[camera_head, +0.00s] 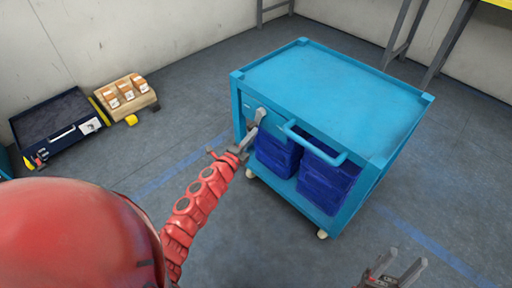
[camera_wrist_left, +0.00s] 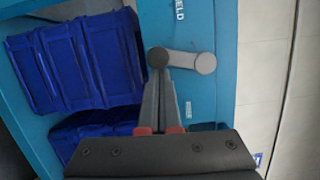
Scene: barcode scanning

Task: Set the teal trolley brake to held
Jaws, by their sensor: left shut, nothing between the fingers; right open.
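The teal trolley (camera_head: 335,88) stands on the floor in the middle of the head view. Its grey brake lever (camera_head: 260,115) is on the near left corner of the front face. In the left wrist view the lever (camera_wrist_left: 183,61) lies crosswise, with a dark round end at left and a paler round end at right. A label ending in "ELD" (camera_wrist_left: 180,10) is above it. My left gripper (camera_wrist_left: 162,75) is shut and empty, its tips at the dark end; whether they touch is unclear. My right gripper (camera_head: 400,270) is open and empty, low in the head view.
Blue crates (camera_head: 325,180) sit on the trolley's lower shelf, below a teal push handle (camera_head: 315,150). A black tray (camera_head: 58,125) and a wooden box of cartons (camera_head: 126,98) lie on the floor at left. Floor right of the trolley is clear.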

